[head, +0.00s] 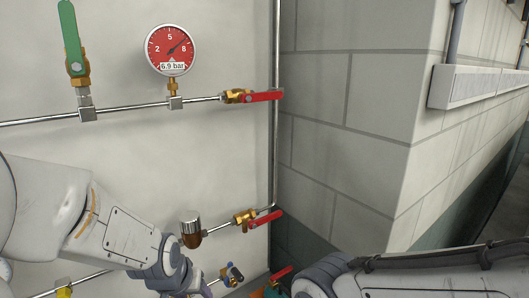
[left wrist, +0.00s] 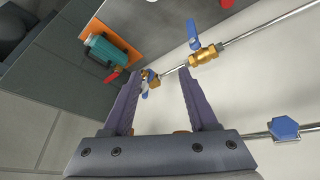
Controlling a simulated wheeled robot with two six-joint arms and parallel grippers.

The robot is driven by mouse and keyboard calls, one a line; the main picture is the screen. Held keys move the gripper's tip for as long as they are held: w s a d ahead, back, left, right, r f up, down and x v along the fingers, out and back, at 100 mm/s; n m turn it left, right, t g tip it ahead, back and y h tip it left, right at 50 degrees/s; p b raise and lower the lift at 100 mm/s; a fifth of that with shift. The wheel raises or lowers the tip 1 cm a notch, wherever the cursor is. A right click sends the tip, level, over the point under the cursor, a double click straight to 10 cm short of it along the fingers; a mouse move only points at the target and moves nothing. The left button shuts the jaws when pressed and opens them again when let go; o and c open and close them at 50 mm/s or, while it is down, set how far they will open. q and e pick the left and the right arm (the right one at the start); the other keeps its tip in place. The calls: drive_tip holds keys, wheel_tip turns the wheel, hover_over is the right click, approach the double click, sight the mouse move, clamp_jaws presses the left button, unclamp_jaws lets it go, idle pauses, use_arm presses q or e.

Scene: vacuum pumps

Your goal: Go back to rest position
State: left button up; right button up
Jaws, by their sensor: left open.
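My left arm enters the head view from the left, with its wrist at the bottom edge near the lower pipes. My left gripper (left wrist: 161,76) shows in the left wrist view with its two purple fingers spread apart. Nothing is clasped between them. Beyond the fingertips is a small brass fitting (left wrist: 152,77) with a blue handle. A brass valve with a blue handle (left wrist: 203,53) is just right of the right finger. My right arm crosses the bottom right of the head view; its gripper is out of the picture.
A red gauge (head: 171,50) reads 6.9 bar. Near it are a green-handled valve (head: 73,45) and a red-handled valve (head: 250,96). A lower red-handled valve (head: 256,219) is close to my left arm. A block wall (head: 345,120) juts out at right. A teal cylinder (left wrist: 104,50) sits by an orange plate.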

use_arm(q)
drive_tip(key=s+a+f+g, duration=0.2)
drive_tip(key=s+a+f, duration=0.1)
drive_tip(key=s, duration=0.3)
drive_tip(key=s+d+f+m+g+b, duration=0.1)
drive_tip(key=s+d+f+m+b, duration=0.1)
drive_tip(key=s+d+b, duration=0.4)
drive_tip(key=s+d+f+m+g+b, duration=0.2)
drive_tip(key=s+d+f+m+b, duration=0.1)
drive_tip(key=s+d+m+b, duration=0.2)
drive_tip(key=s+d, duration=0.2)
drive_tip(key=shift+s+d+f+m+b, duration=0.25)
drive_tip(key=shift+s+d+m+b, duration=0.05)
drive_tip(key=shift+s+b, duration=0.05)
